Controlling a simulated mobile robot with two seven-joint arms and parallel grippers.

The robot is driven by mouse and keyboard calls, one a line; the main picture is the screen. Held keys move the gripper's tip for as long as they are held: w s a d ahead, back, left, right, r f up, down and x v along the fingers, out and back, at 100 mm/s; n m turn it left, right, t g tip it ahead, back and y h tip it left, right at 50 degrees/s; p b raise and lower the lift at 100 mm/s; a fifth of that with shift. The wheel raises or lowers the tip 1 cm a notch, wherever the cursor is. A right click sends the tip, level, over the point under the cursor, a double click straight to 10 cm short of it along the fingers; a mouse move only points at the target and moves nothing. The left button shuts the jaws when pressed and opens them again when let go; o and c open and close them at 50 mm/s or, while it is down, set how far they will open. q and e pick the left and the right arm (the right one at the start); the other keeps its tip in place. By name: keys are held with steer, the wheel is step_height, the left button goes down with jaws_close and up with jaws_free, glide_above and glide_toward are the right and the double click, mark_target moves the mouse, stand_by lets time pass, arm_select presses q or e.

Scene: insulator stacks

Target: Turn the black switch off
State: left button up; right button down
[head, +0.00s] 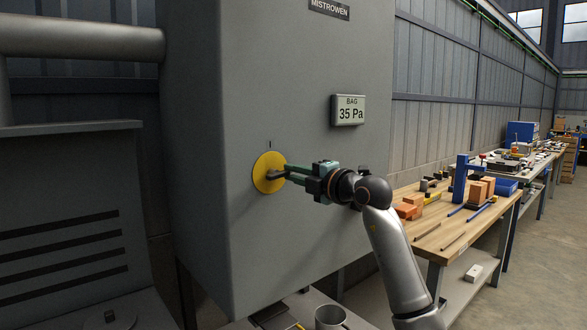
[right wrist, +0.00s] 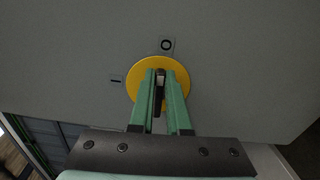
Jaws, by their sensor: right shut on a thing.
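The black switch handle (head: 276,175) sits on a round yellow disc (head: 265,165) on the grey cabinet's front. In the right wrist view the black handle (right wrist: 158,100) lies between my fingers, roughly in line with the O mark (right wrist: 167,45) above the disc. The I mark (right wrist: 116,78) is left of the disc there; in the head view it stands above the disc. My right gripper (head: 286,173) is shut on the handle, reaching in from the right. The fingers hide part of the handle and disc. My left gripper is not in view.
The grey cabinet (head: 290,70) carries a small display (head: 348,110) reading BAG 35 Pa. A wooden workbench (head: 450,225) with blocks and tools stands at the right. A metal mug (head: 330,317) is below the cabinet. A thick pipe (head: 80,40) runs at the upper left.

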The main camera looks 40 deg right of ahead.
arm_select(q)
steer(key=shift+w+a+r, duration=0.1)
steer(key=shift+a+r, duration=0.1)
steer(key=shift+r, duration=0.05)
arm_select(e)
steer(key=shift+f+m, duration=0.1)
steer(key=shift+m, duration=0.5)
steer(key=c, duration=0.9)
jaws_free()
steer(key=shift+s, duration=0.1)
arm_select(q)
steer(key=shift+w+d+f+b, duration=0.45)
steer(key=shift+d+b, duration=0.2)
steer(key=shift+b, duration=0.35)
arm_select(e)
steer(key=s, duration=0.8)
steer(key=s+d, duration=0.1)
steer(key=s, duration=0.3)
steer(key=shift+s, duration=0.15)
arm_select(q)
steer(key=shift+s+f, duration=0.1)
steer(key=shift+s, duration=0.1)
